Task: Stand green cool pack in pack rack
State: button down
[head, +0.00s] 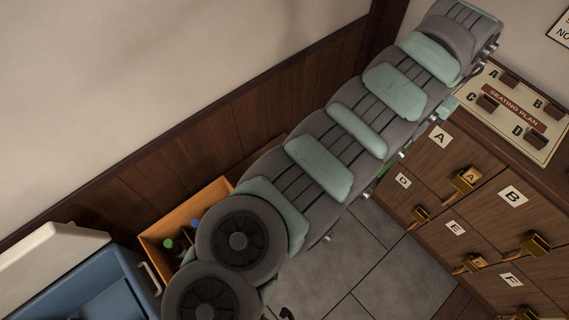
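I cannot make out the green cool pack or the pack rack in the head view. My grey and pale-green arm crosses the middle and hides much of the scene behind it. My gripper is not in view. A small green patch (384,170) shows at the arm's right edge, too little to tell what it is.
A blue cooler box (122,268) stands at lower left beside its white lid (50,250). A wooden crate (157,238) holds bottles. Lettered lockers (437,205) stand at right, with a seating plan (514,110) on top. Grey tiled floor (375,255) is clear.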

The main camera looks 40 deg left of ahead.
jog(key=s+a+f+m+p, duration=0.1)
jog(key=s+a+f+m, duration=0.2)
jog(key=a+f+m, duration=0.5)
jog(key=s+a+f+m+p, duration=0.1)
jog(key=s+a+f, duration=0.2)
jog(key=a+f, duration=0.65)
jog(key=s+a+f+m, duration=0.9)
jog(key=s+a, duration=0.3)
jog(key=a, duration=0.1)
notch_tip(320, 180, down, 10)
jog(key=b, duration=0.7)
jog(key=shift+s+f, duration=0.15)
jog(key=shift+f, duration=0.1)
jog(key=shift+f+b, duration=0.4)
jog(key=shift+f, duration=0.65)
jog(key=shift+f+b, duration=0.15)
jog(key=shift+b, duration=0.15)
